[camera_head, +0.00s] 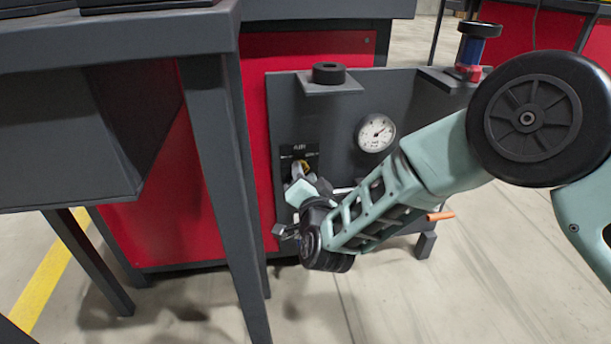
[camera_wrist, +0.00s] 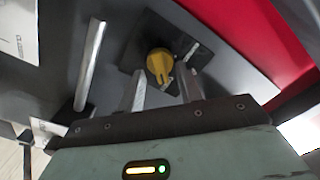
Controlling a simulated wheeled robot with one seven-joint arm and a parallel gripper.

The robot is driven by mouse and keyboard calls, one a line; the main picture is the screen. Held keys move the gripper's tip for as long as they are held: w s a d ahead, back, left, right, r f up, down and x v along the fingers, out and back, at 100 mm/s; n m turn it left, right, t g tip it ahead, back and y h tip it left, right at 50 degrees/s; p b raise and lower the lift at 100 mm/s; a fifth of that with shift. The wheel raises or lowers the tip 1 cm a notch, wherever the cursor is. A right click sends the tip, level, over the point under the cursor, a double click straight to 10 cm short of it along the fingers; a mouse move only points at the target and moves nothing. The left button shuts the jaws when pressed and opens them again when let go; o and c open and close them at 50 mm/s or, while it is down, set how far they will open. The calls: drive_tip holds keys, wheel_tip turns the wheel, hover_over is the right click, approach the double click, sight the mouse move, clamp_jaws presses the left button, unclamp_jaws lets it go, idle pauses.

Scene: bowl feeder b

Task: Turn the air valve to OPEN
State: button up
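The air valve is a yellow knob (camera_wrist: 159,64) on a dark square plate (camera_wrist: 184,36) in the wrist view. A bit of the yellow knob (camera_head: 306,163) also shows in the head view, below a black label (camera_head: 297,150) with lettering too small to read fully. My gripper (camera_wrist: 162,82) is open, with one finger on each side of the knob's near end. I cannot tell whether either finger touches it. In the head view my gripper (camera_head: 301,184) is at the panel and hides most of the knob. The knob's setting is not readable.
A round gauge (camera_head: 376,132) is right of the valve on the grey panel (camera_head: 283,100). A shelf with a black ring (camera_head: 328,73) juts out above. A table leg (camera_head: 232,170) stands close on the left. A silver bar (camera_wrist: 90,64) runs left of the knob in the wrist view.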

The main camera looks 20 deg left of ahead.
drive_tip(key=p+v, duration=0.6)
drive_tip(key=v, duration=1.1)
drive_tip(key=shift+s+p, duration=0.2)
drive_tip(key=shift+p, duration=0.15)
drive_tip(key=d+r+n+g+h+p, duration=0.1)
drive_tip(key=d+r+n+g+p, duration=0.2)
drive_tip(key=r+n+g, duration=0.45)
drive_tip(key=s+d+r+n+g+h+p, duration=0.1)
drive_tip(key=s+d+r+g+h, duration=0.3)
drive_tip(key=d, duration=0.4)
drive_tip(key=s+d+r+n+g+h+p, duration=0.1)
drive_tip(key=s+d+r, duration=0.45)
drive_tip(key=d, duration=0.25)
drive_tip(key=s+d+r+n+g+h+p, duration=0.1)
drive_tip(key=s+d+r+g+h, duration=0.25)
drive_tip(key=s+d, duration=0.35)
wheel_tip(320, 180, up, 37)
drive_tip(key=w+p, duration=0.1)
drive_tip(key=p, duration=3.6)
drive_tip(key=shift+d+t, duration=0.35)
drive_tip(key=shift+t, duration=0.05)
